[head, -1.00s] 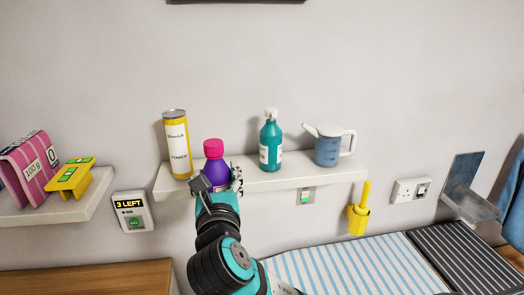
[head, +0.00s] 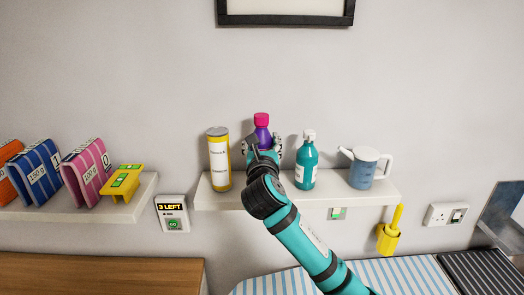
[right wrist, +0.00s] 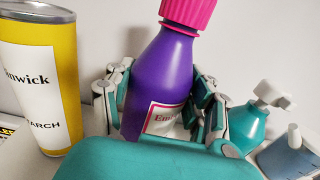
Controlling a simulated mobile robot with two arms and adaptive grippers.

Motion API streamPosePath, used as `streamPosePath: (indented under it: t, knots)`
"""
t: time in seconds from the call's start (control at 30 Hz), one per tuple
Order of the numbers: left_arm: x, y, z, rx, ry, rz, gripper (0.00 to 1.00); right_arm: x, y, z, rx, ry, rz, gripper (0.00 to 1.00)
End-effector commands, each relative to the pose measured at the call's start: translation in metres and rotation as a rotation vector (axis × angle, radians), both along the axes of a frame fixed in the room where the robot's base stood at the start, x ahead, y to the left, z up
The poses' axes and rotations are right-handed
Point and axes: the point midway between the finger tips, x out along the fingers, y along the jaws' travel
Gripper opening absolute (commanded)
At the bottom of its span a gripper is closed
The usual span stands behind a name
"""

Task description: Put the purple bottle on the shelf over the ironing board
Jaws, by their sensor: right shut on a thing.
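The purple bottle (head: 262,130) with a pink cap is upright over the wall shelf (head: 236,197), between a yellow starch can (head: 219,160) and a teal bottle (head: 306,164). My right gripper (head: 263,150) is shut on the purple bottle, which also fills the middle of the right wrist view (right wrist: 160,80). The fingers wrap both sides of its body. Its base is hidden by my gripper, so I cannot tell whether it touches the shelf. The striped ironing board (head: 400,277) lies below the shelf. My left gripper is not in view.
A blue-grey jug (head: 366,168) stands at the shelf's right end. A left shelf (head: 75,208) holds several boxes and a yellow item (head: 122,183). A yellow holder (head: 390,236) hangs below the shelf. A dark picture frame (head: 285,12) is above.

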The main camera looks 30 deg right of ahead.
Motion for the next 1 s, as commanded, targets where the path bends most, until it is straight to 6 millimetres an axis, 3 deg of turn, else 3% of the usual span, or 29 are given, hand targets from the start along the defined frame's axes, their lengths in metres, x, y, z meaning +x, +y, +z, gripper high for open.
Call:
streamPosePath:
  t: [0.33,0.73,0.77,0.9,1.0]
  knots:
    - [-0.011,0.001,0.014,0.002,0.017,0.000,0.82,0.002,-0.002,-0.033,0.001,-0.001,0.001,0.11]
    - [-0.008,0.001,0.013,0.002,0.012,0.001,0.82,0.002,-0.002,-0.038,-0.002,-0.003,0.000,0.11]
    - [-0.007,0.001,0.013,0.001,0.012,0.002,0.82,0.002,-0.002,-0.039,-0.001,-0.001,0.000,0.58]
    - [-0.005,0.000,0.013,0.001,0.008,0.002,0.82,0.002,-0.002,-0.039,-0.001,-0.001,-0.001,0.77]
    - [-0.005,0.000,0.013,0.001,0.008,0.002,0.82,0.002,-0.002,-0.039,0.000,0.000,0.000,0.79]
